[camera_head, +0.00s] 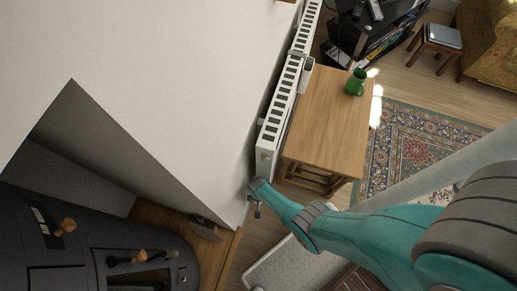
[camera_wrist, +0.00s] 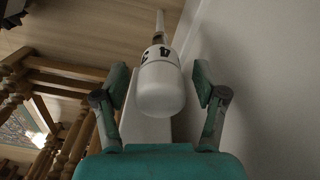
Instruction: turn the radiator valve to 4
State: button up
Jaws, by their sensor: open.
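The white radiator valve head (camera_wrist: 162,92) is in the middle of the wrist view, with a rounded end and a band of dark marks, too small to read surely. A thin pipe runs from its far end. My gripper (camera_wrist: 160,78) is open, one finger on each side of the valve, with a gap visible on both sides. In the head view my gripper (camera_head: 257,196) is beside the near end of the white radiator (camera_head: 267,135), close to the wall corner. I cannot make out the valve in that view.
A wooden table (camera_head: 330,115) with a green jug (camera_head: 355,83) stands right beside the radiator. The white wall (camera_wrist: 275,80) is close on the right in the wrist view. A dark stove (camera_head: 90,250) is at lower left. A patterned rug (camera_head: 415,150) lies beyond the table.

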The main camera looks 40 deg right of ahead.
dwell(0.3)
jog(key=c, duration=1.2)
jog(key=shift+o, duration=0.2)
jog(key=shift+n, duration=0.3)
jog(key=n, duration=0.3)
jog(key=shift+n, duration=0.3)
jog(key=n, duration=0.4)
jog(key=shift+n, duration=0.3)
jog(key=n, duration=0.4)
jog(key=shift+n, duration=0.3)
jog(key=shift+f+n, duration=0.1)
jog(key=shift+n, duration=1.9)
